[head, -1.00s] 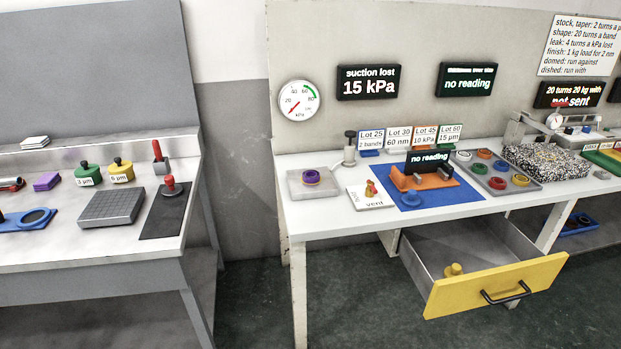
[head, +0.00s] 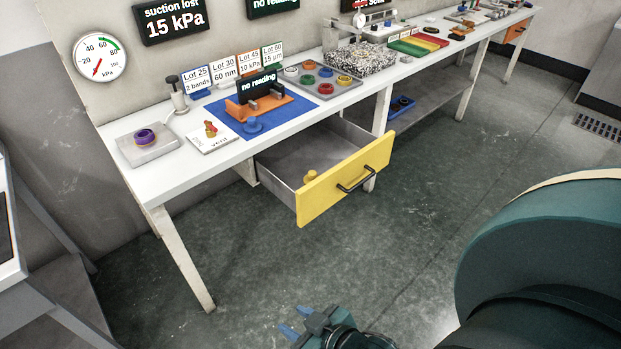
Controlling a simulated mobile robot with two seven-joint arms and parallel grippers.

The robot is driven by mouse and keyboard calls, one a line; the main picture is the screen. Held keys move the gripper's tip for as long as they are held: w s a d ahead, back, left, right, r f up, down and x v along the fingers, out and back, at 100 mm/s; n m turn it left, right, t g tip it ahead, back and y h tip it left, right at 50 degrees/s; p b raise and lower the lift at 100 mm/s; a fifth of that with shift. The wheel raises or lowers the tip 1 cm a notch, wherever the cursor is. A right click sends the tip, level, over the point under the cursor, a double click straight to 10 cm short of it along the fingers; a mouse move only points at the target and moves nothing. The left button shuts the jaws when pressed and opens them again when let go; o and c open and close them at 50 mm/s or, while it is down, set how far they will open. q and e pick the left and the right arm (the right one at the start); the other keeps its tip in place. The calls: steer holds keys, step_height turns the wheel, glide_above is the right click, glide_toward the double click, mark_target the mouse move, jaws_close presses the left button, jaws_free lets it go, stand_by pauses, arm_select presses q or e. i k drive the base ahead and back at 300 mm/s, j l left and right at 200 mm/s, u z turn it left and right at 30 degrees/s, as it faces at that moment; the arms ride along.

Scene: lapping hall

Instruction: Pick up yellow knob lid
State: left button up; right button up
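A small yellow knob lid (head: 310,176) lies inside the open drawer (head: 282,178), near the inner side of its yellow front. The drawer front partly hides its lower part. My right gripper (head: 294,321) is low at the bottom edge of the head view, over the floor and well apart from the drawer. Its two blue fingertips stand apart with nothing between them. My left gripper is out of the head view.
The drawer hangs under a white bench (head: 176,176), its yellow front (head: 345,180) and black handle jutting out. The bench carries a blue mat (head: 226,113), a tray of coloured rings (head: 328,90) and a purple ring (head: 145,136). Bench legs reach the clear dark floor.

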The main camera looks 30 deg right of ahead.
mark_target(312, 176)
steer(key=i+l+z, duration=0.1)
steer(key=l, duration=0.25)
steer(key=l+z, duration=0.1)
steer(key=l, duration=0.25)
steer(key=i+l+z, duration=0.1)
steer(key=l, duration=0.25)
steer(key=i+l+z, duration=0.1)
steer(key=l, duration=0.25)
steer(key=i+l+z, duration=0.3)
steer(key=i+l, duration=0.65)
steer(key=i, duration=0.05)
